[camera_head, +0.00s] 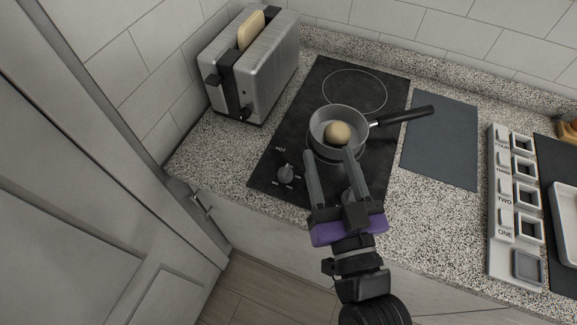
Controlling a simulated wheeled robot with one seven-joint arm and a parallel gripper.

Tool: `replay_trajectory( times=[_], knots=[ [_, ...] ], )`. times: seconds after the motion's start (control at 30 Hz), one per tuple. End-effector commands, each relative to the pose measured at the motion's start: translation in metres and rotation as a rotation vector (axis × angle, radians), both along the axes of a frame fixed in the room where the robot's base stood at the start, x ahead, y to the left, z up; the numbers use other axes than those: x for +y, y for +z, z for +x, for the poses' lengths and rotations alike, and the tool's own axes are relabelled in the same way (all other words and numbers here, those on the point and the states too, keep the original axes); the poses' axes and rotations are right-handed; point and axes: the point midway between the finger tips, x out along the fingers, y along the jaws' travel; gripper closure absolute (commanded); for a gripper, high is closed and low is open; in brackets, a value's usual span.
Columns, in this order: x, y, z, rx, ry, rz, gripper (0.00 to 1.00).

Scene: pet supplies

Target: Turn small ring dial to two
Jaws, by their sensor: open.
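The black hob (265,184) is set in the speckled counter, with one bare ring (355,92) at the back and one front ring under a pan (316,125). A grey dial (286,173) stands at the hob's front left, with small marks around it too fine to read. A second dial-like grey piece (348,196) shows partly between my fingers; my gripper hides much of it. My gripper (329,152) is open over the hob's front right, its fingertips near the pan's front edge. I cannot tell if they touch anything.
The pan holds a round tan item (338,133), and its black handle (402,116) points right. A toaster (262,70) with bread stands left of the hob. A dark mat (440,140) and a labelled white panel (500,262) lie to the right.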

Motion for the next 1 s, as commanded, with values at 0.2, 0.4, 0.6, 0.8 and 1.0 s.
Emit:
replay_trajectory(
  times=[0.2,0.4,0.6,0.8,1.0],
  knots=[
    [0.067,0.039,0.058,-0.068,0.172,-0.120,0.47],
    [0.133,0.064,0.090,-0.121,0.356,-0.324,0.47],
    [0.193,0.074,0.105,-0.181,0.558,-0.621,0.47],
    [0.231,0.058,0.107,-0.240,0.781,-1.016,0.47],
    [0.227,0.019,0.103,-0.288,1.060,-1.502,0.47]
  ],
)
